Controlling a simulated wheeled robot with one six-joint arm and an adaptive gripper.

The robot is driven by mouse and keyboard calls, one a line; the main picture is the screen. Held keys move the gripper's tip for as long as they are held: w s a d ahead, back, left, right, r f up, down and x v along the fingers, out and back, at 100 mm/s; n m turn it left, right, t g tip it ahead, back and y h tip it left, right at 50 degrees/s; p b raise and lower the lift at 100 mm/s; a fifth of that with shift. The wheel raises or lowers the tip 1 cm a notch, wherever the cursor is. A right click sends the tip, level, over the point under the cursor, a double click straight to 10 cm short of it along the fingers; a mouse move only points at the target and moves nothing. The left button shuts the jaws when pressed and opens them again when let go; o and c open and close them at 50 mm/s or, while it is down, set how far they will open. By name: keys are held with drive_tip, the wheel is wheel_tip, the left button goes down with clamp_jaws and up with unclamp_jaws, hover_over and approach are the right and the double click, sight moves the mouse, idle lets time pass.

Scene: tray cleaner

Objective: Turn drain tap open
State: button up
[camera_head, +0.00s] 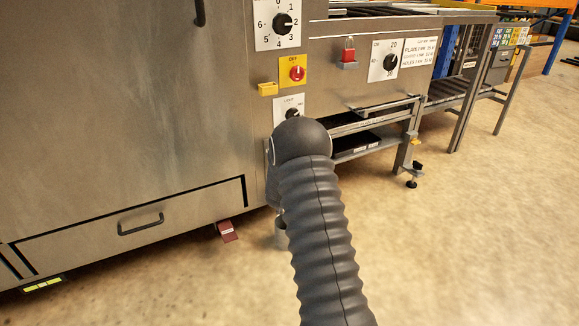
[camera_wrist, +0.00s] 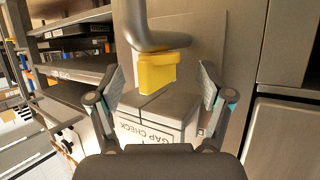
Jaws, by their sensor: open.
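In the wrist view, a yellow block (camera_wrist: 160,72) sits at the lower end of a bent grey pipe (camera_wrist: 135,25). It looks like the drain tap's handle, though I cannot be sure. My gripper (camera_wrist: 166,85) is open, with one finger to the left of the yellow block and one to the right. Gaps show on both sides and nothing is held. In the head view my dark ribbed arm reaches to the machine's lower front and hides the gripper and that yellow block.
A box marked GAP CHECK (camera_wrist: 150,128) lies beyond the fingers. The steel machine (camera_head: 130,110) carries a red knob (camera_head: 298,73) and dials. A dark red pedal-like piece (camera_head: 228,231) is low on its front. Open floor (camera_head: 470,250) lies to the right.

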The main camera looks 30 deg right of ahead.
drive_tip(key=shift+n+t+y, duration=0.3)
drive_tip(key=shift+n+y, duration=0.5)
drive_tip(key=shift+y, duration=0.1)
drive_tip(key=shift+r+n+t+y+p, duration=0.15)
drive_tip(key=shift+n+t+y+p, duration=0.15)
drive_tip(key=shift+n+y+p, duration=0.85)
drive_tip(key=n+y+p, duration=0.2)
drive_tip(key=p, duration=0.1)
drive_tip(key=shift+y+p, duration=0.25)
drive_tip(key=shift+p, duration=0.15)
drive_tip(key=shift+s, duration=0.25)
drive_tip(key=v, duration=1.3)
drive_tip(key=s+a+r+g+h+b, duration=0.1)
drive_tip(key=s+a+r, duration=0.3)
drive_tip(key=r, duration=0.4)
drive_tip(key=s+a+r+g+h+b, duration=0.1)
drive_tip(key=s+a+r, duration=0.3)
drive_tip(key=r, duration=0.4)
drive_tip(key=shift+s+r+m+g+h, duration=0.15)
drive_tip(key=shift+s+m+g+h, duration=0.2)
drive_tip(key=shift+s+g, duration=0.3)
drive_tip(key=shift+w, duration=0.15)
